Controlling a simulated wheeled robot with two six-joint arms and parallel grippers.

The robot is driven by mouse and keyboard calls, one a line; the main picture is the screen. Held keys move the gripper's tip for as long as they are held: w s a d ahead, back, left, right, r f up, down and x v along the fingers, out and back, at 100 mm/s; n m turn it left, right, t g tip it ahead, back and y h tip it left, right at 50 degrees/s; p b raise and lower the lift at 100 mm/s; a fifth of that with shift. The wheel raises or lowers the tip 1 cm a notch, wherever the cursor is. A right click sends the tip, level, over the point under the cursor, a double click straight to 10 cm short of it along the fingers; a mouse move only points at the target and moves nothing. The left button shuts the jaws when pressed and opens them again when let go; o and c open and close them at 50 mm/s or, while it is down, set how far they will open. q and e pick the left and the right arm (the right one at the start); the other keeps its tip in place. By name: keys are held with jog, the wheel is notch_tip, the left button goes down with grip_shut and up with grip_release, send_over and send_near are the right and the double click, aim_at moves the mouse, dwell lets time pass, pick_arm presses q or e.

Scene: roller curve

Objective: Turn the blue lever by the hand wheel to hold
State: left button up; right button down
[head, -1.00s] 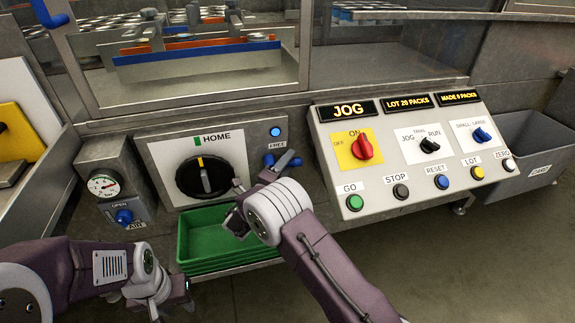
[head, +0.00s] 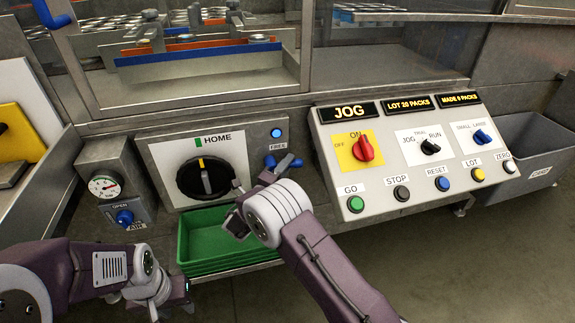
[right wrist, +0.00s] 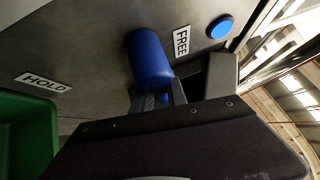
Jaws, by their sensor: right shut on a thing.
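The blue lever (head: 296,162) sits on the grey panel right of the black hand wheel (head: 205,178), just under the FREE label. In the right wrist view the blue lever (right wrist: 150,60) lies close to the FREE label (right wrist: 181,41), away from the HOLD label (right wrist: 43,82). My right gripper (head: 277,168) is at the lever and shut on it; the wrist view shows its fingers (right wrist: 178,90) at the lever, partly hidden by the gripper body. My left gripper (head: 175,303) hangs low at the left, away from the panel; its jaw opening is unclear.
A green tray (head: 215,265) sits below the hand wheel. A round blue light (head: 276,132) is above the lever. The control box (head: 380,198) with knobs and buttons stands close at the right. The air valve box (head: 141,212) with a gauge is at the left.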

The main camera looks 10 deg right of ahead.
jog(key=shift+s+d+f, duration=0.15)
jog(key=shift+d, duration=0.05)
dwell(0.6)
jog(key=shift+g+p, duration=0.3)
jog(key=shift+p, duration=0.3)
jog(key=a+f+m+g+y+p, duration=0.2)
jog(key=a+f+m+g+y, duration=0.2)
jog(key=m+y, duration=0.5)
jog(key=shift+s+a+f+g+y+p, duration=0.3)
jog(key=shift+a+f+y, duration=0.35)
jog(key=shift+y, duration=0.85)
jog(key=shift+m, duration=0.3)
jog(key=c, duration=1.3)
grip_release()
jog(key=shift+o, duration=0.2)
jog(key=shift+w+r, duration=0.1)
jog(key=shift+w, duration=0.05)
